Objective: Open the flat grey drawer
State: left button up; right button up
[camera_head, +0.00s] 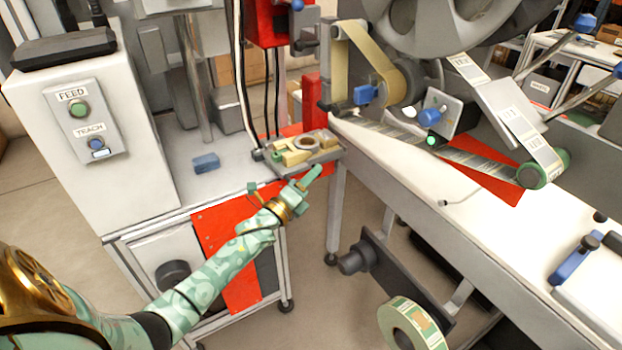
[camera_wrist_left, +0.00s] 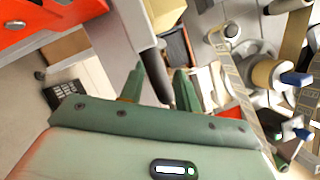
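A flat grey tray-like piece (camera_head: 326,155), perhaps the drawer's top, sticks out at the right end of the left white bench, with beige blocks and a ring on it. I cannot make out a drawer handle or a gap. My left gripper (camera_head: 308,179), green with a gold wrist, is just below and in front of this piece; I cannot tell whether it touches. In the left wrist view its two green fingers (camera_wrist_left: 160,72) stand apart with nothing held between them. My right gripper is in neither view.
A white control box (camera_head: 95,140) with FEED and TEACH buttons stands on the left bench. A blue block (camera_head: 206,163) lies on that bench. A long white table (camera_head: 480,225) with tape reels is at right. A grey bracket with a label roll (camera_head: 412,325) juts out below it.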

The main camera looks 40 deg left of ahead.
pick_arm(q)
grip_shut()
jog(key=shift+r, duration=0.1)
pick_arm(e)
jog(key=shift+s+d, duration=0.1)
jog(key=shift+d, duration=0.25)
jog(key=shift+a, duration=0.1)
